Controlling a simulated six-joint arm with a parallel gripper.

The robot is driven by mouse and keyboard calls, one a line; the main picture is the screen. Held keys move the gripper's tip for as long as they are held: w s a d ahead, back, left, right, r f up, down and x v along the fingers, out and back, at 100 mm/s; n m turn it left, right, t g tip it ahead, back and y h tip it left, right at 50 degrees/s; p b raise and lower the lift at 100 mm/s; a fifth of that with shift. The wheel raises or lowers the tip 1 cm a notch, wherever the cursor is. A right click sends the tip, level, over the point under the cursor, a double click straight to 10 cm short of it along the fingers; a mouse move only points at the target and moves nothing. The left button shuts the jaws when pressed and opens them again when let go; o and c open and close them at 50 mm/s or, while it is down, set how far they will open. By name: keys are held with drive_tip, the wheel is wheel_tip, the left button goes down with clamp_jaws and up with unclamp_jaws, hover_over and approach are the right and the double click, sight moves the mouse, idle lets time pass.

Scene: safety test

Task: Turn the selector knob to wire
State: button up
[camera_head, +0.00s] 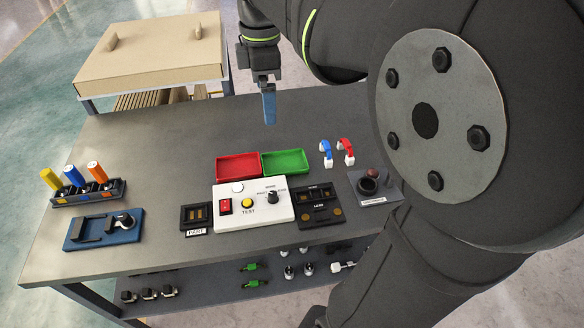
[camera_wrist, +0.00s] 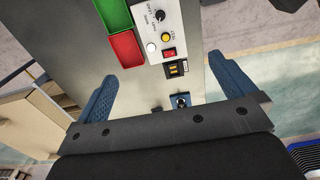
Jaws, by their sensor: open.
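The selector knob (camera_head: 272,196) is a small black knob at the right of a white test box (camera_head: 235,216). The box also carries a red switch, a yellow button and a white lamp. In the wrist view the knob (camera_wrist: 160,15) shows near the top, on the white box (camera_wrist: 181,22). Its labels are too small to read surely. My gripper (camera_head: 269,105) hangs above the back of the table, well apart from the box, pointing down. In the wrist view its two blue fingers (camera_wrist: 168,87) stand wide apart with nothing between them.
Red (camera_head: 238,167) and green (camera_head: 286,162) trays lie behind the box. A PART fixture (camera_head: 195,217) is at its left, a black LEAD fixture (camera_head: 318,205) at its right. Blue and red clips (camera_head: 345,150) stand further right. Markers (camera_head: 73,176) stand at far left. The table's back is clear.

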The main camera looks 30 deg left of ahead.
wheel_tip(320, 180, up, 2)
drive_tip(key=shift+r, duration=0.15)
drive_tip(key=shift+c, duration=0.4)
